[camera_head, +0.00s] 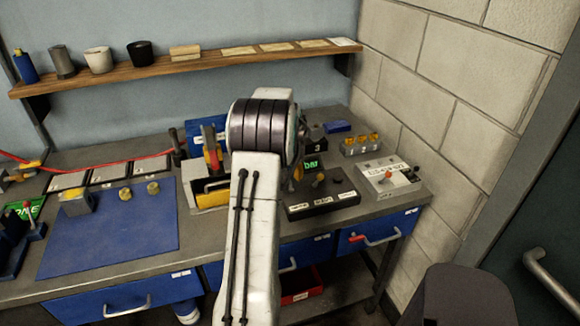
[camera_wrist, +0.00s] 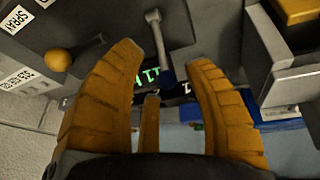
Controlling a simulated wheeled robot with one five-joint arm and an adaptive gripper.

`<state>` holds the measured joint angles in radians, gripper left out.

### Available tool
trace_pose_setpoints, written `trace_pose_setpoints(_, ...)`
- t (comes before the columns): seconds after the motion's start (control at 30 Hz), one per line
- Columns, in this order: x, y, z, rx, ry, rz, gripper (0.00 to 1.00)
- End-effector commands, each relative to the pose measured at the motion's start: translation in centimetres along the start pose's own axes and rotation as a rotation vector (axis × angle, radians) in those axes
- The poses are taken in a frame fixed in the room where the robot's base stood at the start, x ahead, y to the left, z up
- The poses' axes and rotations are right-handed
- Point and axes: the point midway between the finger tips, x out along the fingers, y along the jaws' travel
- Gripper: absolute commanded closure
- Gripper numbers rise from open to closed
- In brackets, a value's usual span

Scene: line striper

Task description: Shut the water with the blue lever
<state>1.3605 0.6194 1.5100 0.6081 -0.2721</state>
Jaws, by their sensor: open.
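The blue lever is a thin grey rod with a dark blue knob (camera_wrist: 168,80) in the wrist view. It rises from a dark control box (camera_wrist: 110,18), which also shows in the head view (camera_head: 322,204). My gripper (camera_wrist: 166,56) is open, with its orange fingers spread to the left and right of the lever. The knob appears between the fingers; I cannot tell whether any finger touches it. In the head view my gripper (camera_head: 296,176) is mostly hidden behind my arm, and so is the blue lever.
An orange-knobbed lever (camera_wrist: 58,60) stands beside the blue one on the same box, near a SPRAY label. A green display (camera_head: 311,164) is behind the box. A light box with a red knob (camera_head: 389,177) sits to the right. A blue mat (camera_head: 110,235) lies left.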

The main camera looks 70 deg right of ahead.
Motion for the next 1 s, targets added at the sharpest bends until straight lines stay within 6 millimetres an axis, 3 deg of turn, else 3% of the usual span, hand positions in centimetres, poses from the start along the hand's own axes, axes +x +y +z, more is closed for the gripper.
trace_pose_setpoints(0.3,2.5,0.0,0.1,0.000,-0.001,-0.001,0.54)
trace_pose_setpoints(0.7,2.8,0.0,0.0,0.000,0.000,0.000,0.52)
trace_pose_setpoints(1.0,2.8,0.0,0.0,0.000,0.000,0.000,0.79)
